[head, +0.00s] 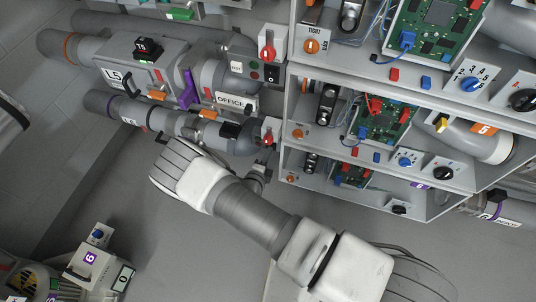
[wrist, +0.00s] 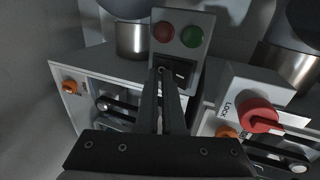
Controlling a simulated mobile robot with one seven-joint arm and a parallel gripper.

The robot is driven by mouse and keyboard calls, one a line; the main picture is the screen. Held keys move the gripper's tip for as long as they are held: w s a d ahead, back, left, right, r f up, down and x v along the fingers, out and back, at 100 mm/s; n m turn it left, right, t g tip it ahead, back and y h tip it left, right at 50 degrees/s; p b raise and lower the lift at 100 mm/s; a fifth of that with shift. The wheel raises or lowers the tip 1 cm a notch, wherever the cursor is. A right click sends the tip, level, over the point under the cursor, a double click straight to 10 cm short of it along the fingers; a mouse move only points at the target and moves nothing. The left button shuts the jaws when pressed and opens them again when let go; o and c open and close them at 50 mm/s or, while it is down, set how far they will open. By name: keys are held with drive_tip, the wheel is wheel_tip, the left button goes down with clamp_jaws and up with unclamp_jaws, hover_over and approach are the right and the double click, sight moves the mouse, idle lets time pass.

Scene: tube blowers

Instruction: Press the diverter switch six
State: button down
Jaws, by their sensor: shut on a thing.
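In the wrist view, my gripper (wrist: 161,72) has its two fingers close together, with the tips at a black rocker switch (wrist: 182,70) on a grey panel. A red light (wrist: 164,32) and a green light (wrist: 192,36) sit above the switch. The fingers hide part of the switch, and no number shows on this panel. In the head view, my fingers are mostly hidden behind my wrist, below the lowest tube unit. A purple label with a 6 (head: 90,257) is on a grey unit at the lower left, with a blue knob (head: 97,233) beside it.
In the wrist view, a red lock knob (wrist: 258,116) sticks out to the right of my fingers, and an orange knob (wrist: 70,87) is at the left. In the head view, shelves with green circuit boards (head: 430,40) fill the upper right.

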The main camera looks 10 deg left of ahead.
drive_tip(key=shift+w+r+p, duration=0.25)
drive_tip(key=shift+r+p, duration=0.1)
drive_tip(key=shift+r, duration=0.15)
drive_tip(key=shift+w+r+p, duration=0.2)
drive_tip(key=shift+r+p, duration=0.1)
drive_tip(key=shift+r, duration=0.2)
drive_tip(key=shift+a+r, duration=0.1)
drive_tip(key=d+p+v, duration=0.1)
drive_tip(key=p+v, duration=0.3)
drive_tip(key=v, duration=1)
drive_tip(key=shift+s+a+r, duration=0.15)
drive_tip(key=shift+s+a, duration=0.05)
drive_tip(key=shift+a, duration=0.2)
drive_tip(key=shift+s+f+g, duration=0.15)
drive_tip(key=shift+f+g, duration=0.25)
drive_tip(key=shift+f, duration=0.2)
